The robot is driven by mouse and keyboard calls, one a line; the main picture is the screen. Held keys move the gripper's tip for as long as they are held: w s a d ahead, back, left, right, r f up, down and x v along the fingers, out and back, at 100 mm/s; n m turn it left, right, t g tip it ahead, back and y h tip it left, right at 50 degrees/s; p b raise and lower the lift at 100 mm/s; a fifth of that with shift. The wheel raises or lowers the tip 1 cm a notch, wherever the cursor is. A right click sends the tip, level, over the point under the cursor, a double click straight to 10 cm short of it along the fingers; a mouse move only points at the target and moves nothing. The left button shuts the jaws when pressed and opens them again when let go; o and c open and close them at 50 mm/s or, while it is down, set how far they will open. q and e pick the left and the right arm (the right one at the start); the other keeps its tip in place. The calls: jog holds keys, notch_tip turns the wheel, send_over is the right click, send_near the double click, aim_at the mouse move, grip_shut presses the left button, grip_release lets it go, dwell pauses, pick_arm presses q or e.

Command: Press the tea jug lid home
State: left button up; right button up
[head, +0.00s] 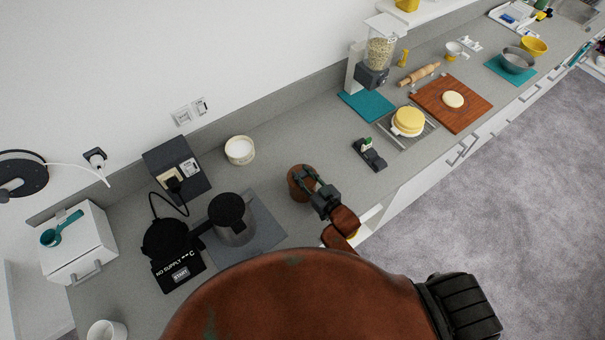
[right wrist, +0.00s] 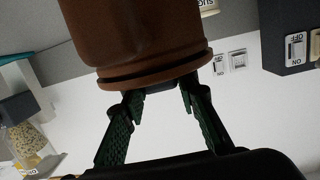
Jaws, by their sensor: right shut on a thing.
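The tea jug (head: 294,187), brown and round, stands on the grey counter near the middle of the head view. It also shows in the right wrist view (right wrist: 130,35), upside down. Its brown lid (right wrist: 155,73) shows there as a band at the jug's end nearest my fingers, with a dark line between lid and body. I cannot tell whether the lid sits flush. My right gripper (head: 314,187) is at the jug's top, shut on the lid; its fingers (right wrist: 161,95) meet a small dark part under the band. My left gripper is not in view.
A grey jug (head: 234,235) with a black top stands on a dark mat to the left. A cream tub (head: 240,150) is behind. A small black device (head: 369,154) lies to the right, before a rack with yellow rounds (head: 408,121). Bare counter surrounds the tea jug.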

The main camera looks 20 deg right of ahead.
jog(key=shift+f, duration=0.25)
jog(key=o, duration=1)
jog(key=shift+o, duration=0.2)
jog(key=shift+s, duration=0.1)
jog(key=v, duration=1.2)
jog(key=shift+d, duration=0.1)
